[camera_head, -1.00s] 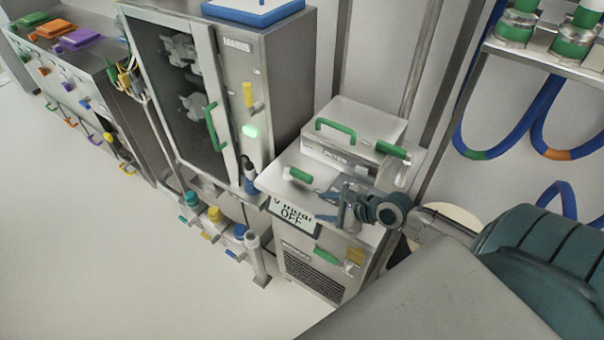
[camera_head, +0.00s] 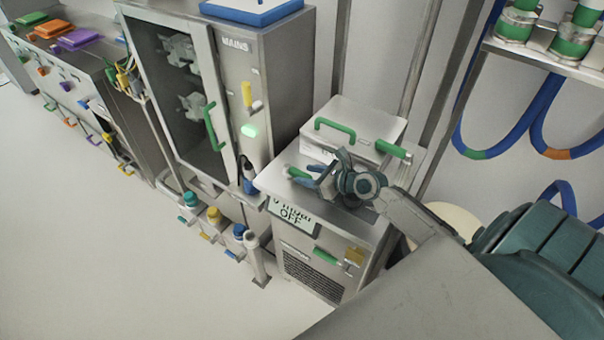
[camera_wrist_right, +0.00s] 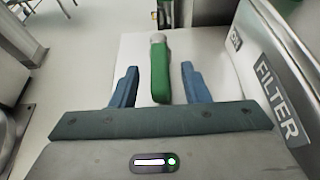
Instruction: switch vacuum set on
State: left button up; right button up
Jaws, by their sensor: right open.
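The vacuum set is a grey metal cabinet (camera_head: 318,262) with a display plate (camera_head: 293,214) that reads "OFF". A green lever handle (camera_head: 298,173) lies on its top, partly hidden by my right gripper in the head view. In the right wrist view the green handle (camera_wrist_right: 160,75) extends between the two blue fingers, with a gap on each side. My right gripper (camera_head: 312,182) is open, its fingertips around the handle's near end; contact does not show. It also shows in the right wrist view (camera_wrist_right: 157,82). My left gripper is not in view.
A box with a green handle (camera_head: 352,125) stands behind on the cabinet top; a "FILTER" label (camera_wrist_right: 277,92) shows at right. A tall "MAINS" cabinet (camera_head: 283,85) stands to the left. Hoses (camera_head: 545,110) hang at right. The floor at left is clear.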

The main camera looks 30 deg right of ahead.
aim_at(301, 171)
jog(key=shift+x, duration=1.4)
jog(key=shift+c, duration=0.2)
grip_shut()
jog(key=n+y+b, duration=0.1)
jog(key=b, duration=0.1)
jog(key=d+n+g+y+b, duration=0.1)
jog(key=b, duration=0.1)
jog(key=shift+w+f, duration=0.2)
jog(key=shift+f, duration=0.1)
jog(key=shift+w+r+n+g+y+b, duration=0.1)
jog(key=shift+r+n+g+y+b, duration=0.15)
jog(key=shift+n+g+y+b, duration=0.35)
jog(key=shift+o, duration=0.2)
grip_release()
